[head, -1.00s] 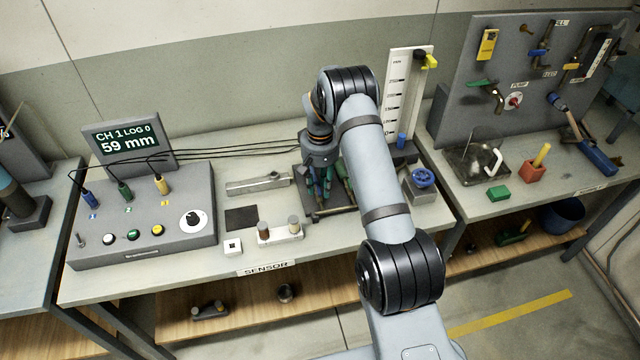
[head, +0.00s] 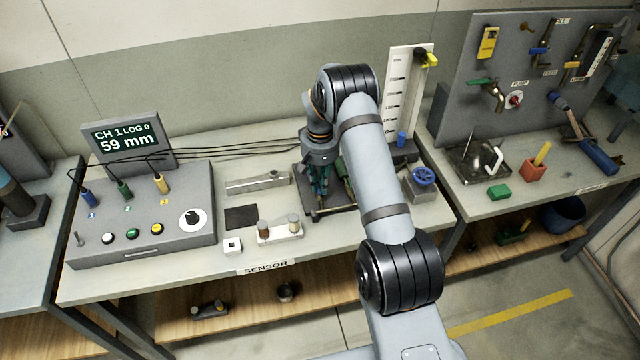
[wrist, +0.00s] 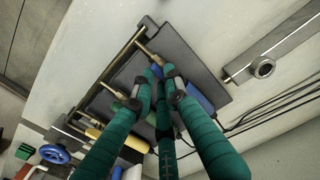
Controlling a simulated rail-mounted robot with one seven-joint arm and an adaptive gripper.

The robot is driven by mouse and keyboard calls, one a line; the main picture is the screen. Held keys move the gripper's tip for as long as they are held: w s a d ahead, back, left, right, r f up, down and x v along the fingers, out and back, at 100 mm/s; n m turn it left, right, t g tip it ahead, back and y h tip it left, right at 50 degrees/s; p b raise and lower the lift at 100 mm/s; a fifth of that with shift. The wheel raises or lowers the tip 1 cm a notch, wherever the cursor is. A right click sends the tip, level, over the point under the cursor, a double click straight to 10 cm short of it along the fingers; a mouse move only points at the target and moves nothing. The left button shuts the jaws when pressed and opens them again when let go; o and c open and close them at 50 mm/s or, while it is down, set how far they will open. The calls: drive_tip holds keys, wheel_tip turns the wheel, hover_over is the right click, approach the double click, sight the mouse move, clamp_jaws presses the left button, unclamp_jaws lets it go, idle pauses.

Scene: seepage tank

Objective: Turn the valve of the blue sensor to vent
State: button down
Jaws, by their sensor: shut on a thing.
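The blue sensor (wrist: 201,99) lies on a dark stand in the wrist view, its blue body partly behind my fingers. A brass fitting (wrist: 146,53) sticks out at its upper left end. My gripper (wrist: 160,82) has teal wrapped fingers, closed together over the middle of this sensor. The small valve between the fingertips is mostly hidden, so I cannot see which way it points. In the head view my gripper (head: 320,184) reaches down over the stand, and the arm hides part of it.
The console (head: 142,222) with its 59 mm display (head: 127,139) stands at left. Black cables run from it toward the stand. A grey rail (head: 258,183) and a small block with two knobs (head: 280,230) lie left of my gripper. A blue handwheel (head: 422,177) stands at right.

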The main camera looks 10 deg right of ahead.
drive_tip(key=m+b, duration=0.1)
drive_tip(key=b, duration=0.1)
drive_tip(key=m+b, duration=0.2)
drive_tip(key=shift+f, duration=0.3)
drive_tip(key=m+b, duration=0.4)
drive_tip(key=shift+s, duration=0.1)
drive_tip(key=m+b, duration=0.2)
drive_tip(key=m, duration=0.1)
drive_tip(key=shift+a+r+m+b, duration=0.1)
drive_tip(key=shift+m+b, duration=0.25)
drive_tip(key=shift+m, duration=0.05)
drive_tip(key=m+b, duration=0.2)
drive_tip(key=m, duration=0.2)
drive_tip(key=shift+s+b, duration=0.1)
drive_tip(key=shift+b, duration=0.3)
drive_tip(key=shift+a+r+m+b, duration=0.15)
drive_tip(key=shift+m+b, duration=0.7)
drive_tip(key=shift+m, duration=1.05)
drive_tip(key=shift+r, duration=0.1)
drive_tip(key=c, duration=1.7)
unclamp_jaws()
drive_tip(key=shift+c, duration=0.2)
